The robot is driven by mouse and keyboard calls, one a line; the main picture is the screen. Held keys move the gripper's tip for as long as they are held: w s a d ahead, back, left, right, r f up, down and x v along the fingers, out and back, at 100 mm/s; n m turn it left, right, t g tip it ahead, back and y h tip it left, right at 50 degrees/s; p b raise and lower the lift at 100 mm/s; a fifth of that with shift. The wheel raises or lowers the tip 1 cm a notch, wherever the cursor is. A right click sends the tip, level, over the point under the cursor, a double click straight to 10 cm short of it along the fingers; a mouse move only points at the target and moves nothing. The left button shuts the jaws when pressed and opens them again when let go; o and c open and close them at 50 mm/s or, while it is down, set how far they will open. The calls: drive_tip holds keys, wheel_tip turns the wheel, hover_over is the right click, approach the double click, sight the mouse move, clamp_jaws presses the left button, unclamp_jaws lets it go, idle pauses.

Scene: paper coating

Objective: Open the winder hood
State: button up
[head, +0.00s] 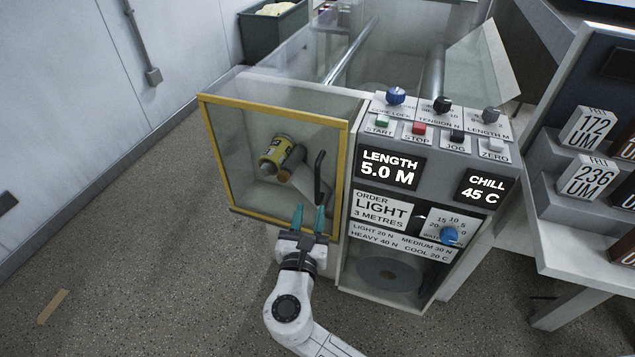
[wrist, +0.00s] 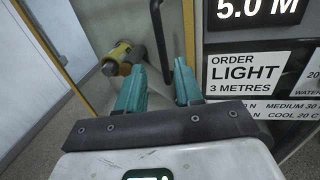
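The winder hood (head: 232,167) is a clear panel in a yellow frame at the machine's left end. It looks closed. Its black bar handle (head: 318,178) stands upright near the hood's right edge, and it also shows in the wrist view (wrist: 160,38). My gripper (head: 310,209) is at the handle's lower end, with its teal fingers pointing at the hood. The fingers are apart in the wrist view (wrist: 158,88), with the handle's lower part appearing in the gap between them. I cannot tell whether the handle is actually between the fingers or just beyond them.
A yellow roll (head: 276,155) shows through the hood. The control panel (head: 437,125), with knobs and buttons, and the order card (head: 381,209) are right of the hood. A shelf with felt boxes (head: 589,178) stands far right. The floor (head: 130,240) at left is mostly clear.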

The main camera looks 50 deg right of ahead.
sight(317, 185)
drive_tip(key=x, duration=1)
clamp_jaws()
idle(0.4)
